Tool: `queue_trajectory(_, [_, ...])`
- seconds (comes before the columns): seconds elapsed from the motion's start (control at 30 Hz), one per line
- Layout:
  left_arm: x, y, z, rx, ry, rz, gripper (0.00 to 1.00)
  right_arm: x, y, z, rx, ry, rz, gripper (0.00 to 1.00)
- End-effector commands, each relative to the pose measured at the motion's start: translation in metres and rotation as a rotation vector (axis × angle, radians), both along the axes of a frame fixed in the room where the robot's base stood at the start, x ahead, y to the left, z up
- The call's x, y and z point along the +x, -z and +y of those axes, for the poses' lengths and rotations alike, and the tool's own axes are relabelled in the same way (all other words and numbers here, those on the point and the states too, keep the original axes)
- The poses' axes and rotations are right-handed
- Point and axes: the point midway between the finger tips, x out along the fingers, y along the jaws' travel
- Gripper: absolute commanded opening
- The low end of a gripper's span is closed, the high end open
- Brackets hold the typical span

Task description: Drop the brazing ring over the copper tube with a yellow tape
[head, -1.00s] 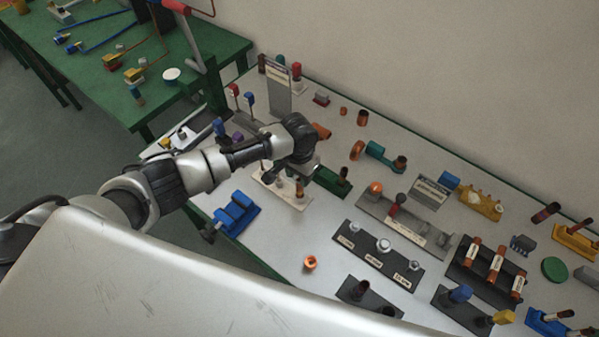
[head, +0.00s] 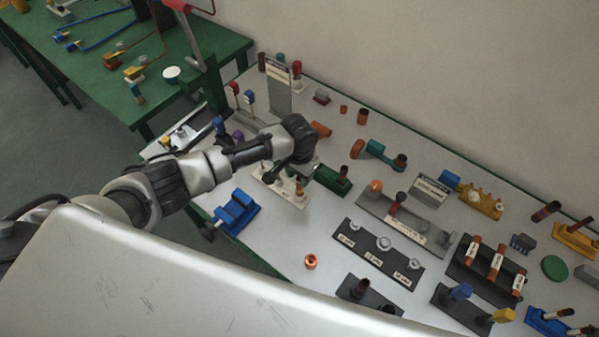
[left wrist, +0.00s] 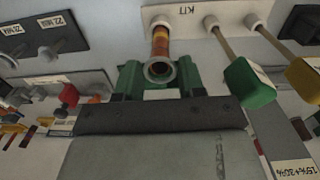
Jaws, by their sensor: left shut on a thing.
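The copper tube with yellow tape (left wrist: 160,42) stands in a white base marked KIT (left wrist: 205,22). In the head view this tube (head: 299,188) stands at the right end of the white base (head: 297,201), beside my gripper. A grey ring (left wrist: 160,71), which looks like the brazing ring, shows at the tube's near end in the left wrist view. I cannot tell whether it is around the tube or just above it. My left gripper (head: 296,164) is shut on the ring, right over the white base; its fingertips are largely hidden. My right gripper is not in view.
A green block (head: 333,180) stands close to the right of the white base. Sticks with a green tag (left wrist: 250,84) and a yellow tag (left wrist: 306,78) rise from the base. A black plate with grey knobs (head: 376,256) and a blue block (head: 236,213) are nearby.

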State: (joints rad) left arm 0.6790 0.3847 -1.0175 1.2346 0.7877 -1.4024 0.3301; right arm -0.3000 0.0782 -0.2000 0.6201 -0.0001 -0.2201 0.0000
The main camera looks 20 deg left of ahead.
Motion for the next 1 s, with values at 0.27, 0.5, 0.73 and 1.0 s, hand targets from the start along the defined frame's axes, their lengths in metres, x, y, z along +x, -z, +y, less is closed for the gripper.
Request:
queue_trajectory(0.27, [-0.0001, 0.0094, -0.0003, -0.001, 0.000, 0.000, 0.30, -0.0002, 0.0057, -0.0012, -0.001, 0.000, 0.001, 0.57])
queue_trajectory(0.5, [-0.0001, 0.0122, -0.0004, -0.001, 0.001, 0.000, 0.30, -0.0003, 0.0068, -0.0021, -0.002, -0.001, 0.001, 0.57])
queue_trajectory(0.73, [-0.0002, 0.0121, -0.0004, -0.001, 0.001, 0.000, 0.52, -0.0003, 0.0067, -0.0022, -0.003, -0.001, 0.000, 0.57])
queue_trajectory(1.0, [-0.0002, 0.0121, -0.0004, 0.000, 0.001, 0.000, 0.69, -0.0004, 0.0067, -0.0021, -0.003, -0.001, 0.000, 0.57])
